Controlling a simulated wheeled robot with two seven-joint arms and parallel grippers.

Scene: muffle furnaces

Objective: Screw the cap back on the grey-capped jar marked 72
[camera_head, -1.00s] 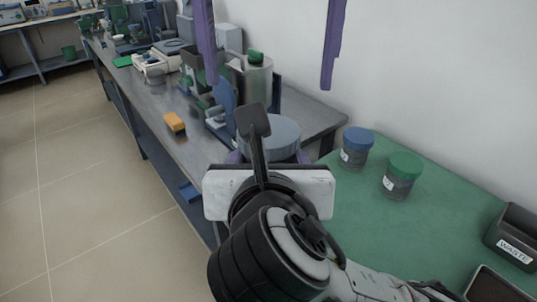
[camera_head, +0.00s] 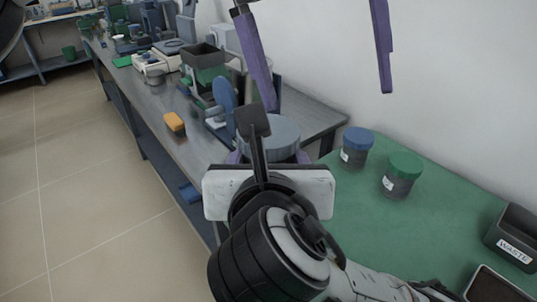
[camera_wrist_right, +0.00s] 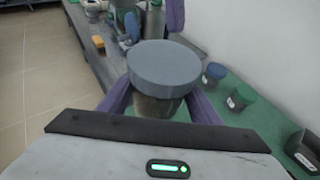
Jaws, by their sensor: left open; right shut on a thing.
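The jar with the grey cap (camera_head: 284,134) is held up in my right gripper, above the end of the bench. The right wrist view shows the cap (camera_wrist_right: 165,64) on top and a strip of the dark jar body (camera_wrist_right: 158,106) below it. My right gripper (camera_wrist_right: 160,98) is shut around the jar body, a purple finger on each side. The cap sits level on the jar; I cannot tell whether it is threaded on. The number is not visible. My left gripper (camera_head: 328,98) is open and empty, its purple fingers pointing down, seen above and behind the cap.
A blue-capped jar (camera_head: 356,149) and a green-capped jar (camera_head: 401,177) stand on the green mat (camera_head: 375,235). A WASTE bin (camera_head: 513,237) is at the right edge.

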